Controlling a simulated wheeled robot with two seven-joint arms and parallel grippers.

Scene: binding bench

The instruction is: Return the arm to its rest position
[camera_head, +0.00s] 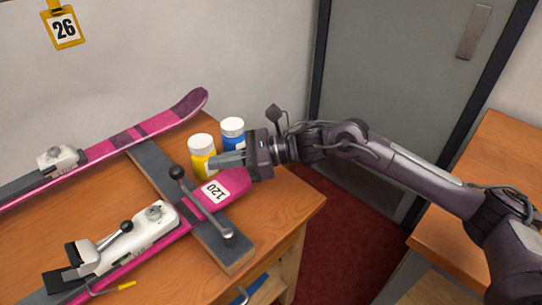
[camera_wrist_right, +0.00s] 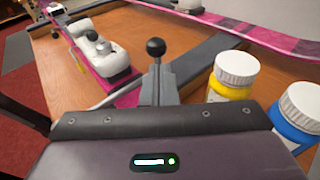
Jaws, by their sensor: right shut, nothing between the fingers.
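My right arm (camera_head: 420,180) reaches in from the right side of the head view. The fingers are shut and empty. In the right wrist view the closed fingers (camera_wrist_right: 158,88) point toward a clamp lever with a black ball knob (camera_wrist_right: 156,47). The gripper's gap to the ski and the lever is hard to judge. My left gripper is not in view.
A yellow jar (camera_head: 201,150) and a blue jar (camera_head: 232,134) with white lids stand close beside the gripper. A grey bar (camera_head: 160,170) crosses the wooden bench (camera_head: 290,205) with a clamp lever. A second ski (camera_head: 185,108) lies behind. A door (camera_head: 400,80) stands behind the arm.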

